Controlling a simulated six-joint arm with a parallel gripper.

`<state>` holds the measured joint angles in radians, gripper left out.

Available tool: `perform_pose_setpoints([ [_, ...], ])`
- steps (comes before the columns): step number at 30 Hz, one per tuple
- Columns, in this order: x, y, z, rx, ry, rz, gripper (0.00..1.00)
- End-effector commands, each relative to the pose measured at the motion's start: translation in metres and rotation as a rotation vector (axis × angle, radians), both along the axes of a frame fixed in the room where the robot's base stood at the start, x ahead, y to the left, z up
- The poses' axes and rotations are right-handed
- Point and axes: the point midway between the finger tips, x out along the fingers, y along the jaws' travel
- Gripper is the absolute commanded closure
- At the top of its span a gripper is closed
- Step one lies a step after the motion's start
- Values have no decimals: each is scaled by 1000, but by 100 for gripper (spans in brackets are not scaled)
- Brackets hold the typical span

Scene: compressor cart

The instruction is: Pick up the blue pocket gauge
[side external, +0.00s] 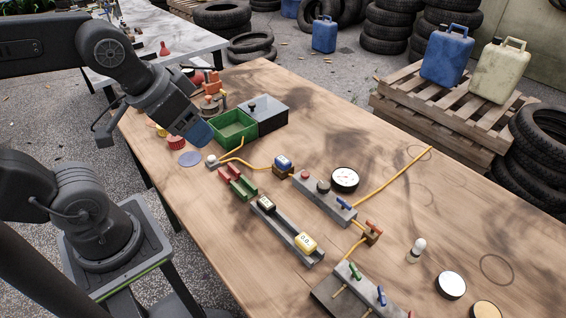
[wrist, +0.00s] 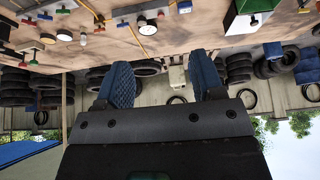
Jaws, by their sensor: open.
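The blue pocket gauge (side external: 283,162) has a pale display face and sits on a small brown block in the middle of the table, right of the green bin. My gripper (side external: 198,134) is above the table's left part, left of the green bin and well apart from the gauge. In the wrist view my gripper (wrist: 162,68) shows two blue padded fingers spread apart with nothing between them. A small blue item at the top edge of the wrist view may be the gauge, but I cannot tell.
The green bin (side external: 233,129) joins a grey lidded box (side external: 266,112). A valve manifold (side external: 322,198) and yellow hose lie near the blue gauge.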

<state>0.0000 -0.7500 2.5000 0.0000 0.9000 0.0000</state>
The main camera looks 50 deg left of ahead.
Motion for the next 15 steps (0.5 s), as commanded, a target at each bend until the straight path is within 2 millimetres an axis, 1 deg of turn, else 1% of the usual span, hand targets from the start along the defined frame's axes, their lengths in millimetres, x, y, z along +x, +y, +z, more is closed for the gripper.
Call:
perform_pose_setpoints([
  [5,2,0,1,-4,4,10,38],
  [8,12,2,3,-30,26,65,38],
  [11,34,4,5,-82,70,185,38],
  [14,65,9,4,-147,128,352,38],
  [15,78,11,2,-172,149,425,38],
])
